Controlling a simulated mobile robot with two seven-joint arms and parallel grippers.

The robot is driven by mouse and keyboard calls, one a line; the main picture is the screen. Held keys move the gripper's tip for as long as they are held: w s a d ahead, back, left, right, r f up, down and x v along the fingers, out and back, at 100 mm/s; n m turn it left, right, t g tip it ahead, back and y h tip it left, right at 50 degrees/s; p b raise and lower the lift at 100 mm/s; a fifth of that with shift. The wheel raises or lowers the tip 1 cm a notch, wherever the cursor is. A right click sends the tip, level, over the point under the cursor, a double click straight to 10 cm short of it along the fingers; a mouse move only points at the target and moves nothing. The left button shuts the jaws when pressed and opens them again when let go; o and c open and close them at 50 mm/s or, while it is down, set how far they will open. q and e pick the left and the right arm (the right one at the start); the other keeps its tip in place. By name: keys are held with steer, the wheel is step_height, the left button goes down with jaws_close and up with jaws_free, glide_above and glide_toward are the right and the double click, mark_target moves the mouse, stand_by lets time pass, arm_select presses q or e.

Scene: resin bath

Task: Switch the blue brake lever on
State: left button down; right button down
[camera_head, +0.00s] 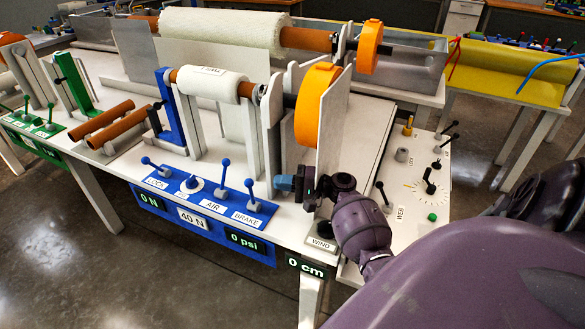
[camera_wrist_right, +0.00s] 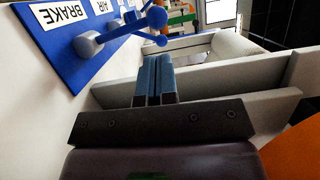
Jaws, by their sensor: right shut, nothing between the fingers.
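The blue brake lever (camera_head: 251,194) stands at the right end of the blue control panel (camera_head: 168,186), beside the BRAKE label. Its shaft stands nearly upright in the head view, with the ball end on top. My left gripper is not in view.
The AIR lever (camera_head: 223,172) stands left of the brake lever, with a knob (camera_head: 195,184) and the LOCK lever (camera_head: 155,167) farther left. A grey upright plate (camera_head: 333,125) and an orange wheel (camera_head: 316,104) stand behind my right gripper. Another control panel with black levers (camera_head: 432,183) is to the right.

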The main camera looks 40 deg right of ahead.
mark_target(252, 193)
steer(key=shift+x, duration=2.5)
steer(key=a+n, duration=0.1)
steer(key=s+a+n+h+b, duration=0.1)
steer(key=n, duration=0.1)
steer(key=a+n+g, duration=0.1)
steer(key=a, duration=0.1)
steer(key=shift+s+a+f+n, duration=0.1)
steer(key=shift+s+f+n, duration=0.05)
steer(key=shift+s+n, duration=0.25)
